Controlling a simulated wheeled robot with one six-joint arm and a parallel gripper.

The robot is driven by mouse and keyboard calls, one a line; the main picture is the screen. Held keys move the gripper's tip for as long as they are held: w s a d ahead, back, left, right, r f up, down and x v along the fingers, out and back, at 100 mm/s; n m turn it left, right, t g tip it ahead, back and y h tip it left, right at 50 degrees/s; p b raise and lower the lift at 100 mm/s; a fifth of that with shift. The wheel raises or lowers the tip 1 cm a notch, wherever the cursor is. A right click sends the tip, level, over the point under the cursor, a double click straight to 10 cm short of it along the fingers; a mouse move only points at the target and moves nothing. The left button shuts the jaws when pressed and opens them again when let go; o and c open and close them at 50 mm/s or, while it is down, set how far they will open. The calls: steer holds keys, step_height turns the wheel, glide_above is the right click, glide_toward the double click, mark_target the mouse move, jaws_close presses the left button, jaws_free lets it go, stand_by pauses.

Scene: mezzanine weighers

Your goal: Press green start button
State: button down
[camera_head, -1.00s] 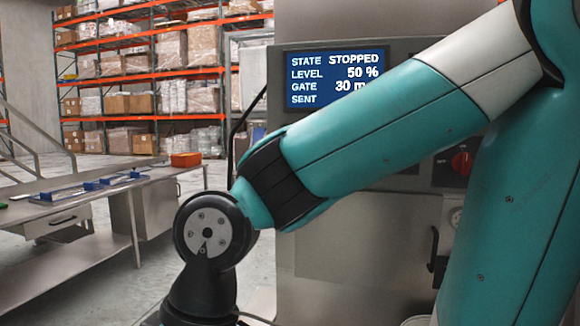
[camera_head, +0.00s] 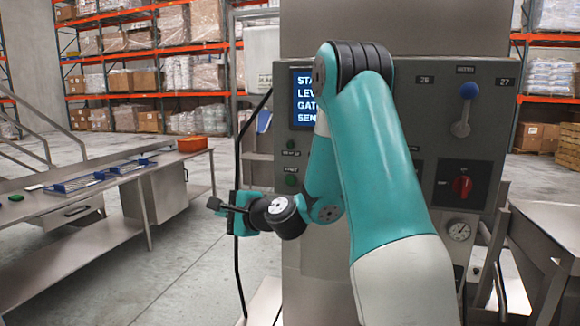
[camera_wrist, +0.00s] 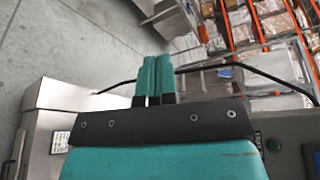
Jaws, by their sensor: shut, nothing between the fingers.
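The machine's grey control panel (camera_head: 492,110) stands in front of me, partly covered by my arm. On its left edge, below the blue screen (camera_head: 303,100), are two small dark green round buttons, an upper one (camera_head: 290,153) and a lower one (camera_head: 291,180); their labels are too small to read. One green button (camera_wrist: 273,145) shows at the right in the wrist view. My gripper (camera_head: 214,204) is left of the panel, pointing left, apart from the buttons. In the wrist view its teal fingers (camera_wrist: 154,76) are together and empty.
A blue-knobbed lever (camera_head: 466,100) and a red rotary switch (camera_head: 462,186) are on the panel's right. A steel bench (camera_head: 110,190) with blue trays stands left. A steel table (camera_head: 550,235) is at right. Floor between is clear.

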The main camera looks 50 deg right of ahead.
mark_target(287, 183)
steer(key=s+d+m+h+p, duration=0.2)
steer(key=d+m+h, duration=0.5)
steer(key=d, duration=0.7)
steer(key=s+m, duration=0.1)
steer(key=m, duration=0.1)
steer(key=shift+s+d+r+m+h, duration=0.2)
steer(key=shift+r+m+h, duration=0.1)
steer(key=shift+h, duration=0.1)
steer(key=shift+w+d+r, duration=0.1)
steer(key=shift+w+d+p, duration=0.55)
steer(key=shift+d+p, duration=0.5)
steer(key=shift+d, duration=0.25)
steer(key=shift+w+d+p, duration=0.55)
steer(key=shift+d+p, duration=0.5)
steer(key=shift+d, duration=0.25)
steer(key=shift+w+d+p, duration=0.55)
steer(key=shift+d+p, duration=0.5)
steer(key=shift+d, duration=0.25)
steer(key=shift+d, duration=0.1)
